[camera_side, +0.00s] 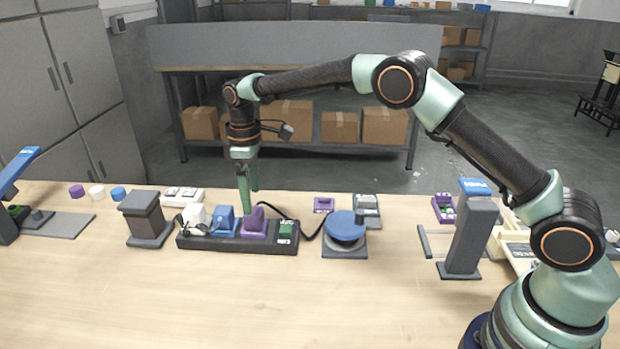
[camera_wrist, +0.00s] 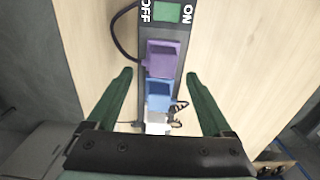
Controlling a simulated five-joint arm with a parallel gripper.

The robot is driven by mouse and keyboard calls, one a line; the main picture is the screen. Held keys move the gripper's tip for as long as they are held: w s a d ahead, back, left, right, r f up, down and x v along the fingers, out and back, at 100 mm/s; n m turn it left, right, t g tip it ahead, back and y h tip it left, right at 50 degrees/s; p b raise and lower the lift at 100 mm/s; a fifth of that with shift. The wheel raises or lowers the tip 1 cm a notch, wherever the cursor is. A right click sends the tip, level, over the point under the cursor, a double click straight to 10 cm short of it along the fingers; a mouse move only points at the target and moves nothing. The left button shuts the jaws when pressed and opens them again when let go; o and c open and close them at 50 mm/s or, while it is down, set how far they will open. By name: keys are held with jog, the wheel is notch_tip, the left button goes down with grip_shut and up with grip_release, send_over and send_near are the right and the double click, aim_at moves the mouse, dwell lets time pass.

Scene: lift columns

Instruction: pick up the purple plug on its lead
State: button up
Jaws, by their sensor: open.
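The purple plug (camera_side: 254,222) sits on the black power strip (camera_side: 205,243), between a blue plug (camera_side: 224,220) and the green ON/OFF switch (camera_side: 286,231). It also shows in the wrist view (camera_wrist: 162,58), with a dark lead at its left side. My gripper (camera_side: 249,212) is open and points down over the strip, close to the purple plug in the side view. In the wrist view the green fingers of my gripper (camera_wrist: 159,75) stand apart on either side of the strip, with the blue plug (camera_wrist: 160,96) and white plug (camera_wrist: 156,122) between and below them.
A blue round-topped stand (camera_side: 345,227) is right of the strip, and a dark grey column (camera_side: 145,218) is left of it. A taller grey column (camera_side: 470,235) stands further right. The table front is clear.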

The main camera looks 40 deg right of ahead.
jog(key=shift+s+a+f, duration=0.1)
jog(key=shift+s+f, duration=0.05)
jog(key=shift+f, duration=2.55)
grip_shut()
jog(key=shift+r, duration=0.1)
notch_tip(320, 180, up, 20)
